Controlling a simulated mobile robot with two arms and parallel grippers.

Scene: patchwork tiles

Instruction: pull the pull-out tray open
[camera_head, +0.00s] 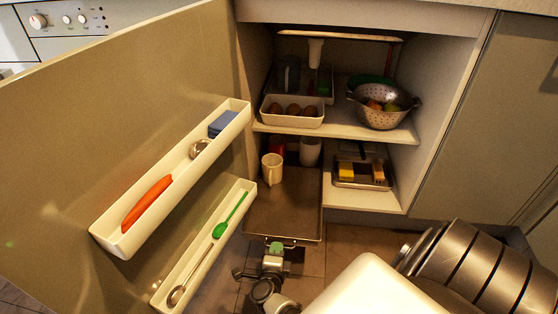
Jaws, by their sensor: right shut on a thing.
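The pull-out tray (284,217) is a flat brownish tray low on the left side of the open cabinet. It sticks out past the cabinet's front, with its back part inside under the shelf. A cream mug (272,169) stands near its back left, with a white cup and a red item behind. My right gripper (276,246) is at the middle of the tray's front edge, shut on the tray. The exact hold is small and partly hidden by the gripper. My left gripper is not in view.
The open cabinet door (90,110) on the left carries two white racks, the lower (205,250) close to the tray's left side. A metal tray with yellow items (362,183) sits right. A colander (382,104) and egg-like items in a bin (292,121) are on the shelf above.

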